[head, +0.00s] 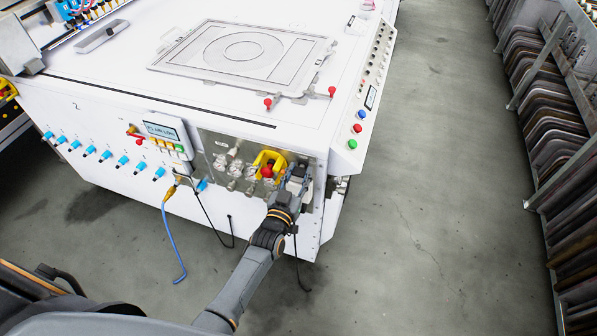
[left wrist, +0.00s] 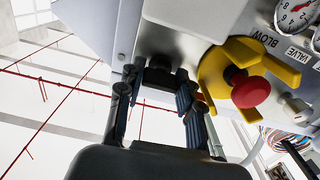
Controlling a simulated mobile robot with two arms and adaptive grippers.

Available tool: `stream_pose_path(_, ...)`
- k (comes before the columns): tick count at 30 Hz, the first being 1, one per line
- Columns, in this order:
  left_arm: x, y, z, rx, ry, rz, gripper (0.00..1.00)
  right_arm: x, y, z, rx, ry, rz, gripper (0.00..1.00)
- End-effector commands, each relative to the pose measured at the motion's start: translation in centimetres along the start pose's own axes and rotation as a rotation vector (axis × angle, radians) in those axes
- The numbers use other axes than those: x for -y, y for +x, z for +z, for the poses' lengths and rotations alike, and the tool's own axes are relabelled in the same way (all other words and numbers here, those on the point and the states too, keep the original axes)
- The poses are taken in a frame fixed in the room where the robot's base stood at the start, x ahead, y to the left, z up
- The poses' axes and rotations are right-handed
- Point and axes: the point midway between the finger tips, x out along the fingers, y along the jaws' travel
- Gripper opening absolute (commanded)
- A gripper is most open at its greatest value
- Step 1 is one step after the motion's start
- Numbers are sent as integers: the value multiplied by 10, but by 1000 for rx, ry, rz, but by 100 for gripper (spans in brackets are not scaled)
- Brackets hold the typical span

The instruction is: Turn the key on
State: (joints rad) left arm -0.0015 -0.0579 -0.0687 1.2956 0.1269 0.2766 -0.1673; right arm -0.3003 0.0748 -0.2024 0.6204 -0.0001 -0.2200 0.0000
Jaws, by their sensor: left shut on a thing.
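My left gripper (head: 296,180) is at the metal control panel (head: 214,142) on the front of the white machine, at the panel's right end. In the left wrist view my left gripper (left wrist: 159,82) has its fingers closed around a small dark piece (left wrist: 158,66) on the panel, which seems to be the key. The fingers hide most of it, so its turn angle cannot be told. Beside the gripper is a red knob (left wrist: 250,92) on a yellow guard (left wrist: 218,72), also seen in the head view as a red knob (head: 267,171). My right gripper is not in view.
Pressure gauges (left wrist: 297,12) sit on the panel beyond the yellow guard. A display box (head: 162,130) and several blue fittings (head: 122,161) are to the left. Cables hang below the panel. The floor (head: 430,200) to the right is clear up to a rack (head: 558,130).

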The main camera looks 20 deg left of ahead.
Motion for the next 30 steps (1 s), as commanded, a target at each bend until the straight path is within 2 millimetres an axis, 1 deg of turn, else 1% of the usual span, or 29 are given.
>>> stream_pose_path(3,0,0,0,1,32,0,4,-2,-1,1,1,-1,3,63)
stream_pose_path(9,0,0,0,0,31,0,4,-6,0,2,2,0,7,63)
stream_pose_path(10,0,0,0,0,31,0,39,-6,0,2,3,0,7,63)
stream_pose_path(11,0,0,0,0,31,0,45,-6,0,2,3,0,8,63)
stream_pose_path(12,0,0,0,0,30,0,54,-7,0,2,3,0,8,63)
stream_pose_path(13,0,0,0,0,30,0,58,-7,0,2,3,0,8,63)
stream_pose_path(23,0,-2,1,1,28,0,58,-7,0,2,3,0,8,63)
stream_pose_path(26,0,-9,1,1,28,0,58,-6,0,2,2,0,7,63)
stream_pose_path(30,0,-34,1,2,28,0,58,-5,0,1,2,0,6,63)
